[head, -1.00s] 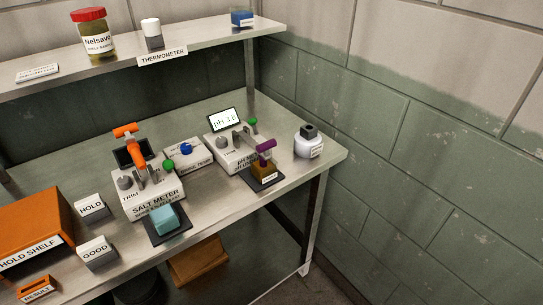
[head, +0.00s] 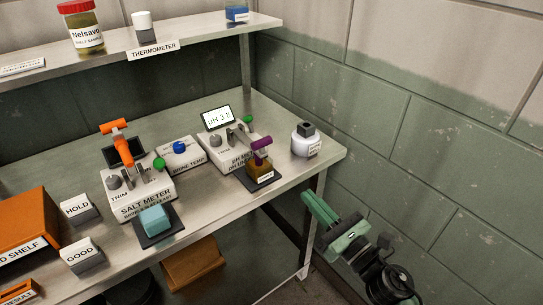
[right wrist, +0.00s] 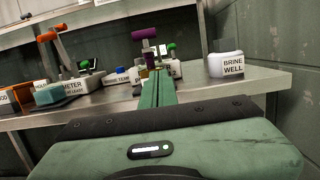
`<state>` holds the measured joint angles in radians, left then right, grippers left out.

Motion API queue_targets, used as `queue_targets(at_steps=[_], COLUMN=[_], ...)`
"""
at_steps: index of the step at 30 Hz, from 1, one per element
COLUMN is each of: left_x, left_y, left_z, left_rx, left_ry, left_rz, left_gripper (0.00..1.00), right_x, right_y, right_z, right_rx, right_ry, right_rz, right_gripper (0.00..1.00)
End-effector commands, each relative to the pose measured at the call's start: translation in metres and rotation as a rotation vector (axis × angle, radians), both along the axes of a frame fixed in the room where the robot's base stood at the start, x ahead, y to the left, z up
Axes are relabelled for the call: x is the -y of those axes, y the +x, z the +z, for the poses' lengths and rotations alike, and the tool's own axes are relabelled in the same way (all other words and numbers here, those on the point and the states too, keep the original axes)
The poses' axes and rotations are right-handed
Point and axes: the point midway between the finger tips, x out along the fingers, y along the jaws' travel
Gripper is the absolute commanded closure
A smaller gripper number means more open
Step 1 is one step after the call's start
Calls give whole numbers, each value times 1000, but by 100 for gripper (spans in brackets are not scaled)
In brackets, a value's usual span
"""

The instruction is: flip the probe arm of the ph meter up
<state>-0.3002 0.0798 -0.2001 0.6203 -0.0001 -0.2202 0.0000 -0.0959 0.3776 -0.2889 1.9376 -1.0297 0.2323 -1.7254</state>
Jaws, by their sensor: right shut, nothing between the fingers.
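The pH meter (head: 226,152) is a white box with a lit screen (head: 216,117) at the right part of the steel table. Its probe arm, with a purple handle (head: 261,143), is lowered over a brown sample block (head: 260,168) on a dark pad. The purple handle also shows in the right wrist view (right wrist: 145,34). My right gripper (head: 313,204) is shut and empty, off the table's right edge, apart from the meter. In the right wrist view its green fingers (right wrist: 157,88) point towards the meter and partly hide it. My left gripper is not in view.
The salt meter (head: 141,198) with an orange-handled arm stands left of the pH meter. The brine well (head: 306,140) stands right of it, near the table's edge. A shelf (head: 190,42) runs above the back. A block wall bounds the right side.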

Motion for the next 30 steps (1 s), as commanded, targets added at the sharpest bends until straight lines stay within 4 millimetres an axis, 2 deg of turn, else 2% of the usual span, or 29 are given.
queue_targets(at_steps=[10,14,17,29,30], left_x=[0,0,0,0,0], left_y=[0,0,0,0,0], left_z=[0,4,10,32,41], left_rx=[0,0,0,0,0], left_ry=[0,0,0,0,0], left_rz=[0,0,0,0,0], left_gripper=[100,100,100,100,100], right_x=[-1,-5,-13,-61,-62], right_y=[0,5,16,82,85], right_z=[3,6,10,26,37], right_rx=[13,12,13,12,13], right_ry=[-11,-8,-7,-6,-9], right_rz=[1,1,0,1,1], right_gripper=[100,100,100,100,100])
